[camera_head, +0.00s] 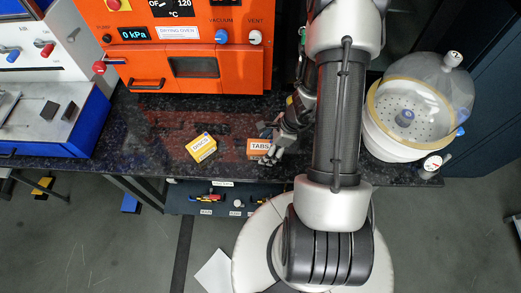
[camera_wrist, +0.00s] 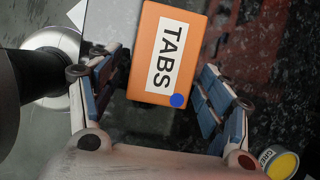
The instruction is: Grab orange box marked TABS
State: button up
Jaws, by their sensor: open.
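The orange box marked TABS (camera_head: 259,148) lies on the dark speckled counter, left of my arm. In the wrist view the TABS box (camera_wrist: 167,52) shows its white label and a blue dot at one corner. My gripper (camera_head: 268,148) is at the right side of the box in the head view. In the wrist view my gripper (camera_wrist: 160,85) is open, with one finger on each side of the near end of the box. I see dark gaps between the fingers and the box. Whether the fingertips are at the box's height I cannot tell.
A yellow box marked DISCS (camera_head: 202,148) lies left of the TABS box. An orange drying oven (camera_head: 170,50) stands behind. A glass desiccator (camera_head: 410,110) is at the right. A small yellow-topped container (camera_wrist: 281,163) shows at lower right in the wrist view. The counter's front edge is close.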

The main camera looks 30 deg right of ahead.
jog(key=shift+c, duration=0.6)
jog(key=c, duration=1.1)
